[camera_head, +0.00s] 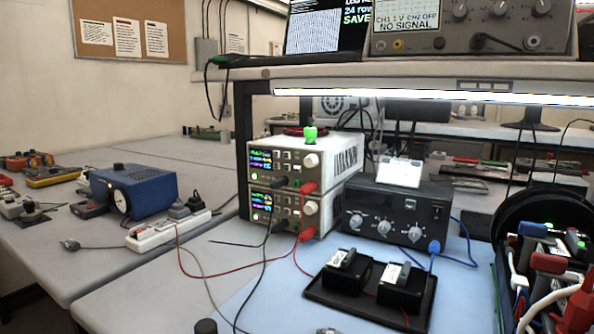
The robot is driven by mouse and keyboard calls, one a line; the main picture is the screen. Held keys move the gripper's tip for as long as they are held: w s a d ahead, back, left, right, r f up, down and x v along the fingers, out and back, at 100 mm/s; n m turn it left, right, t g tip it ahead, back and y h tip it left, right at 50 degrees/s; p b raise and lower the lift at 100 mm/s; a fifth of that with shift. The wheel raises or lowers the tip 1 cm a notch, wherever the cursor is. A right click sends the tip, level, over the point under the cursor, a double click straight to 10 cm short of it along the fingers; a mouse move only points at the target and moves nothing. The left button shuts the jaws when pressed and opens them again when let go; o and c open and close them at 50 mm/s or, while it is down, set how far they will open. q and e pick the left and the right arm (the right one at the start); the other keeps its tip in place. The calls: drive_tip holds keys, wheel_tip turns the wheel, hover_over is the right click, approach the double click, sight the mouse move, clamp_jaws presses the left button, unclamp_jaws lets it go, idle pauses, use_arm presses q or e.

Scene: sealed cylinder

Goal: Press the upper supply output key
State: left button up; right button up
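Two white bench power supplies are stacked on the bench near the middle. The upper supply (285,169) has a lit colour display (260,159) at left, small keys beside it and a round pale knob (311,160) at right. Black and red plugs sit along its lower front. A small green-lit spot shows at its lower left; I cannot tell which control is the output key. The lower supply (285,213) has a similar lit display and knob, with black and red leads at its front. Neither of my grippers is in view.
A dark instrument with knobs (395,212) stands right of the supplies. In front are a black tray (340,308) with two black blocks and loose red and black leads. A green object (310,134) stands on top. A shelf (420,72) overhangs behind. Cables crowd the right.

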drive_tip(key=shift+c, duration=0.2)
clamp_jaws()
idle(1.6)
